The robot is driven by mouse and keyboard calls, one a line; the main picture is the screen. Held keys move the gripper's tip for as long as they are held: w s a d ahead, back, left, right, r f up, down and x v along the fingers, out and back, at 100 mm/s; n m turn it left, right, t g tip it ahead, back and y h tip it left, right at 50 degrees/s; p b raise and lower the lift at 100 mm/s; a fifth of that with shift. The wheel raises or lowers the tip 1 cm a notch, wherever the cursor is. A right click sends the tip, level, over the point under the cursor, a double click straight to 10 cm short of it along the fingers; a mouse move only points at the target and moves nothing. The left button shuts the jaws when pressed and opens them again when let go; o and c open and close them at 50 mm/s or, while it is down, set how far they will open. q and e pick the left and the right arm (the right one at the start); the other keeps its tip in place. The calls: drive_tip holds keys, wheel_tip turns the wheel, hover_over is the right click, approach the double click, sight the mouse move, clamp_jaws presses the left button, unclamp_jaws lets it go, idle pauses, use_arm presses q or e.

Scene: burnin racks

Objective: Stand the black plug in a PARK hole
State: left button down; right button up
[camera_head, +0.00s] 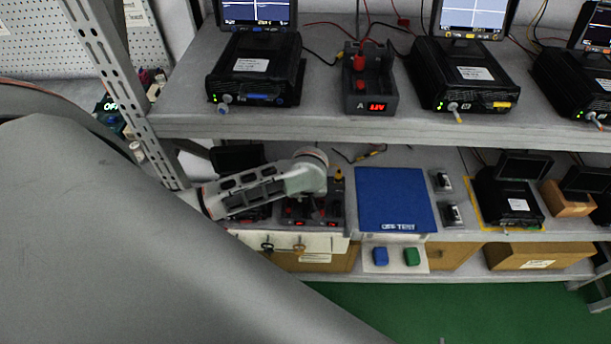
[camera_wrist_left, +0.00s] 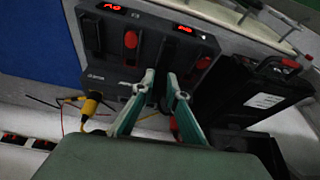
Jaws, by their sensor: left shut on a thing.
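My left gripper (camera_wrist_left: 163,84) is over a dark module (camera_wrist_left: 112,62) with red displays and plug sockets. Its green fingers are close together and shut on a dark thing between them, likely the black plug, which is mostly hidden. Red plugs (camera_wrist_left: 130,40) stand in the module, one on each side of the fingers. In the head view the same module (camera_head: 337,213) is on the lower shelf, partly covered by my left arm. No PARK label is readable, and I cannot tell whether the plug is in a hole. My right gripper is not in view.
A yellow plug (camera_wrist_left: 90,106) with a cable lies beside the module. A blue mat (camera_head: 392,195) is to its right. A black box (camera_wrist_left: 245,95) is close to the fingers.

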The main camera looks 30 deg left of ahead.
use_arm(q)
drive_tip(key=shift+f, duration=0.35)
idle(0.3)
drive_tip(key=c, duration=1.9)
unclamp_jaws()
drive_tip(key=shift+o, duration=0.3)
drive_tip(key=o, duration=0.3)
